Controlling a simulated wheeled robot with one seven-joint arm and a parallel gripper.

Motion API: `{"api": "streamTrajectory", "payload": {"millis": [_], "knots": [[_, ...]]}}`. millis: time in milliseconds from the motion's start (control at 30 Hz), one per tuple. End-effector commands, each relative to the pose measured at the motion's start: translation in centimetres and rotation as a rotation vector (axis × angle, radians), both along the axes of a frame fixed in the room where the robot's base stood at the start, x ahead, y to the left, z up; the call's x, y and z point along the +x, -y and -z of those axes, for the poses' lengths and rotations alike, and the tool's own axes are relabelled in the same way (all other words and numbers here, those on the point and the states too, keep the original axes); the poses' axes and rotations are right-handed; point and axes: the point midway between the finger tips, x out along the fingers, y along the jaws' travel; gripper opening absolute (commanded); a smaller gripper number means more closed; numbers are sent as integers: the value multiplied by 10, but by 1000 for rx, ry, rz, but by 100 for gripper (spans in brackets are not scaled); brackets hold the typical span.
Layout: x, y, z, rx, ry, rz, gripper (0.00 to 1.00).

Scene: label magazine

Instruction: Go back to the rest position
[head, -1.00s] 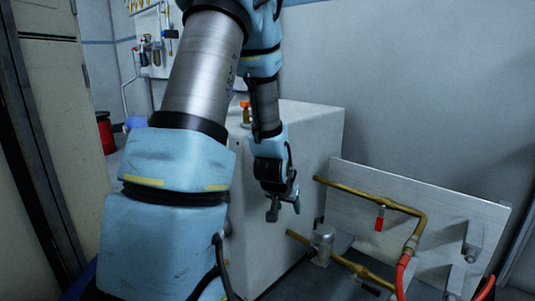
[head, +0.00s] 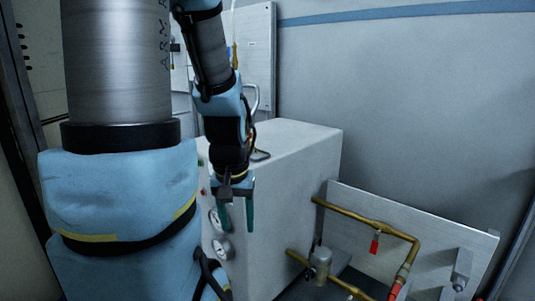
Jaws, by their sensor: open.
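My gripper (head: 237,222) hangs pointing down at the end of my blue-padded arm, in the middle of the head view. Its two greenish fingers are apart with nothing between them. It is in front of the white box-shaped cabinet (head: 295,205), near the cabinet's left front edge. I cannot tell how far it is from the cabinet face. My arm's large links fill the left of the view and hide part of the cabinet and what lies behind it.
Round gauges (head: 222,248) sit on the cabinet's front, beside my gripper. A pale board (head: 258,60) hangs on the back wall.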

Motion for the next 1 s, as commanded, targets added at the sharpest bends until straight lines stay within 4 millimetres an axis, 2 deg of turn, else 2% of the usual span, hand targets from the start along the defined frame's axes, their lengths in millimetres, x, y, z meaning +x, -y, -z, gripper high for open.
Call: {"api": "streamTrajectory", "payload": {"millis": [33,600,800,1000], "knots": [[0,0,-33,0,0,0,57],[0,0,-208,0,1,1,57],[0,0,-249,0,1,1,57],[0,0,-261,0,1,1,57]]}}
